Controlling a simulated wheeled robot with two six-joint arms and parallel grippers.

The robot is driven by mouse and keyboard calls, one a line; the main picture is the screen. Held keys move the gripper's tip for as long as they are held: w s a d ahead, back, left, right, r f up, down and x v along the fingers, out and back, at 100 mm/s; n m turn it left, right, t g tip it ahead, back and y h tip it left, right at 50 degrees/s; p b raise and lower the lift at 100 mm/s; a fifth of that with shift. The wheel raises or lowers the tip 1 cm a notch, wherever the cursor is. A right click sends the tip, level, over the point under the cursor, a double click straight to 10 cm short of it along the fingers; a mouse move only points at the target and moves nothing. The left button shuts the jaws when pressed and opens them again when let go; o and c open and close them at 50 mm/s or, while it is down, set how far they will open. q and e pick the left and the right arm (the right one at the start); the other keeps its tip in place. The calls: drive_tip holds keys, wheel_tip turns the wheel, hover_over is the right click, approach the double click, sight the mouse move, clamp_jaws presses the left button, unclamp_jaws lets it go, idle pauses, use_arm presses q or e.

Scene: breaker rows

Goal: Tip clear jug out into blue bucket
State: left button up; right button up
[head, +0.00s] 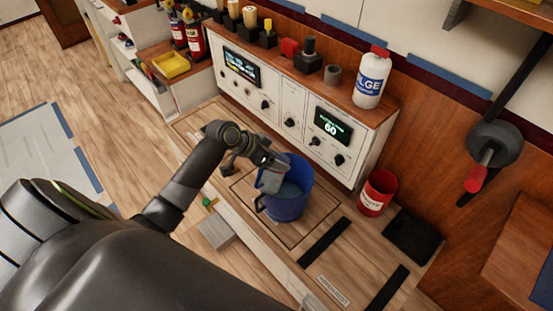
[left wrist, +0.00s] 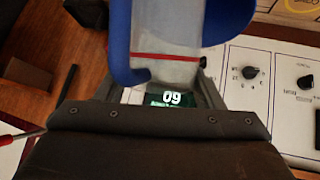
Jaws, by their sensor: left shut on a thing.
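The blue bucket (head: 290,208) stands on the wooden bench in the middle of the head view. My left gripper (head: 268,163) is shut on the clear jug (head: 271,181), a greyish see-through vessel at the bucket's left rim. In the head view the jug overlaps the bucket's opening and looks tilted. I cannot tell how much liquid is in either vessel. My right gripper is not in view.
A white control panel (head: 292,108) with displays and knobs stands behind the bucket. A red bucket (head: 375,194) and a black tray (head: 412,237) are to its right. A white bottle (head: 371,78) stands on the panel's top. The bench front right of the bucket is mostly clear.

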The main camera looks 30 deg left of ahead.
use_arm(q)
drive_tip(key=t+b, duration=0.1)
drive_tip(key=b, duration=0.1)
drive_tip(key=f+t+b, duration=0.1)
drive_tip(key=b, duration=0.2)
drive_tip(key=shift+s+f+m+t+h, duration=0.15)
drive_tip(key=shift+m+t+h, duration=0.25)
drive_tip(key=shift+f+t+b, duration=0.1)
drive_tip(key=shift+t+b, duration=0.4)
drive_tip(key=shift+b, duration=0.55)
drive_tip(key=shift+r+m+t+h+b, duration=0.2)
drive_tip(key=shift+m+t+h+b, duration=0.3)
drive_tip(key=shift+b, duration=0.75)
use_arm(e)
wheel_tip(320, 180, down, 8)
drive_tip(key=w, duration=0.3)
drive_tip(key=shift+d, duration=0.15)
use_arm(q)
drive_tip(key=shift+r, duration=0.1)
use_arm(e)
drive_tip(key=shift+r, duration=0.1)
